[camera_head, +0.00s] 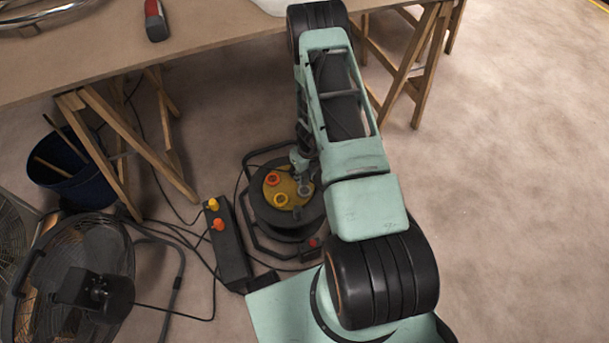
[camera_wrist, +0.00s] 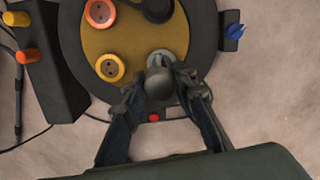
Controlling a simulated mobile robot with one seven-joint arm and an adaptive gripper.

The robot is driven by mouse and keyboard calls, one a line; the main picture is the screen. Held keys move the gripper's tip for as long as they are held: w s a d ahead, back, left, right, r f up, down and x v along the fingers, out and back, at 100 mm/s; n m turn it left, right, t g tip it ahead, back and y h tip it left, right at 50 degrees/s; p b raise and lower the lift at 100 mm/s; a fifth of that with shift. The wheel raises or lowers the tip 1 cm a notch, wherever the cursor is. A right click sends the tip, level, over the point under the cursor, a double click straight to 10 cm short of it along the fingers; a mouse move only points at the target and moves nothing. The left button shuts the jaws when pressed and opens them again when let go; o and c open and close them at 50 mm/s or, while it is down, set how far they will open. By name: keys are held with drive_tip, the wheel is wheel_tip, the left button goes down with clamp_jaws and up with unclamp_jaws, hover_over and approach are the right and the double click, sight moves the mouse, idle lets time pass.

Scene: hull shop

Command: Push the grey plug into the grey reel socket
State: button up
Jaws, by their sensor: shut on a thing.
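The cable reel (camera_wrist: 77,62) is a black drum with a yellow face on the floor. The grey reel socket (camera_wrist: 160,56) sits on that face, partly hidden behind the plug; it also shows in the head view (camera_head: 305,188). My gripper (camera_wrist: 165,92) is shut on the grey plug (camera_wrist: 162,82), just over the near edge of the socket in the wrist view. I cannot tell whether the plug touches the socket. In the head view my gripper (camera_head: 302,167) is above the reel, with the plug hard to make out.
Orange (camera_wrist: 100,13) and yellow (camera_wrist: 109,67) sockets share the reel face. A blue plug (camera_wrist: 235,32) is at the reel's right side. A black power strip (camera_head: 228,248) with yellow and orange plugs, cables and a fan (camera_head: 75,270) lie left. A trestle table (camera_head: 200,45) stands behind.

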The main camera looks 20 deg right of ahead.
sight(306, 176)
drive_tip(key=shift+f, duration=0.1)
drive_tip(key=shift+f+b, duration=2.2)
drive_tip(key=shift+f, duration=0.6)
drive_tip(key=shift+f+b, duration=0.55)
drive_tip(key=shift+b, duration=0.1)
drive_tip(key=o, duration=1.1)
drive_tip(key=shift+o, duration=0.2)
drive_tip(key=shift+r, duration=0.1)
drive_tip(key=r, duration=0.4)
drive_tip(key=s+r, duration=0.1)
drive_tip(key=r, duration=0.6)
drive_tip(key=shift+s+d+r, duration=0.15)
drive_tip(key=shift+s+r, duration=0.1)
drive_tip(key=shift+r, duration=0.15)
